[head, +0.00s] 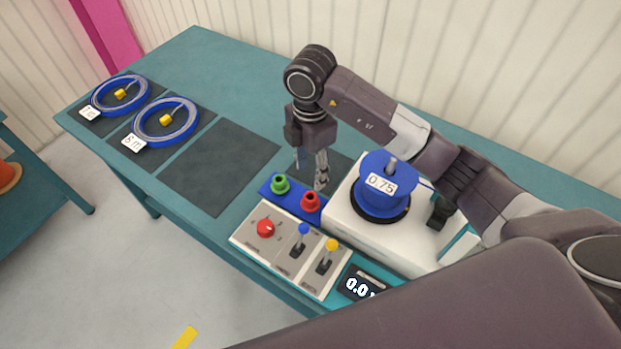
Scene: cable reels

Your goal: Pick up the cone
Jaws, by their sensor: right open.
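An orange, rounded thing (8,176) at the left edge of the head view may be the cone. The frame cuts it off, so its full shape is hidden. My right gripper (311,176) is far from it, over the bench. It points down and is open, with nothing seen between its fingers. Its fingertips are just behind a blue block with a green knob-like part (280,184) and a red one (311,202). I cannot tell whether they touch anything. My left gripper is not in view.
The teal bench (225,75) holds two blue cable coils (166,121) on dark mats at left; a third mat (218,167) is empty. A white machine (345,230) carries a blue reel (385,205). A switch panel (283,263) and display (362,284) stand in front.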

